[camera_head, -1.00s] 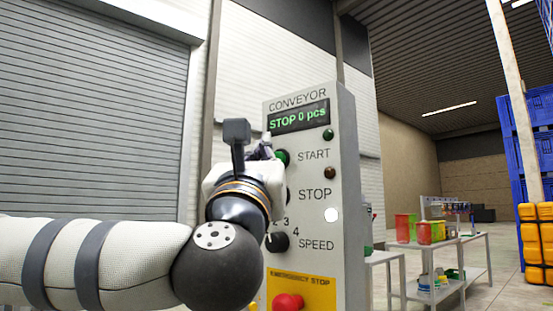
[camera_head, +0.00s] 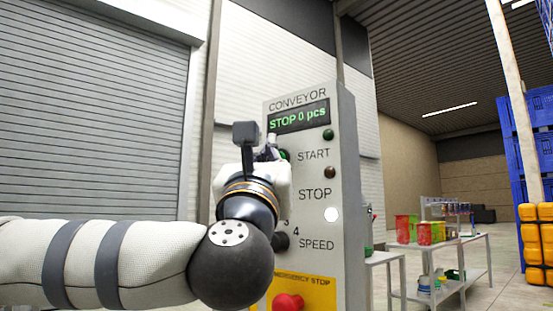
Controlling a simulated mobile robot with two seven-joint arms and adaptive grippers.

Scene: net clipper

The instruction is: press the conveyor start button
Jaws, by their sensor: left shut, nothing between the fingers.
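The grey conveyor control panel (camera_head: 345,180) stands upright in the middle, with a display (camera_head: 298,117) reading "STOP 0 pcs". The green start button (camera_head: 286,155) sits left of the word START and is mostly hidden behind my left gripper (camera_head: 271,150). The gripper is shut and empty, with its tips at the button in the picture; I cannot tell whether they touch it. The stop button beside the word STOP is hidden by my wrist. My right gripper is not in view.
The black speed knob (camera_head: 281,240) and red emergency stop button (camera_head: 288,303) are lower on the panel, close to my left arm. Small indicator lamps sit on its right side. A table with red and green containers (camera_head: 408,228) stands behind to the right.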

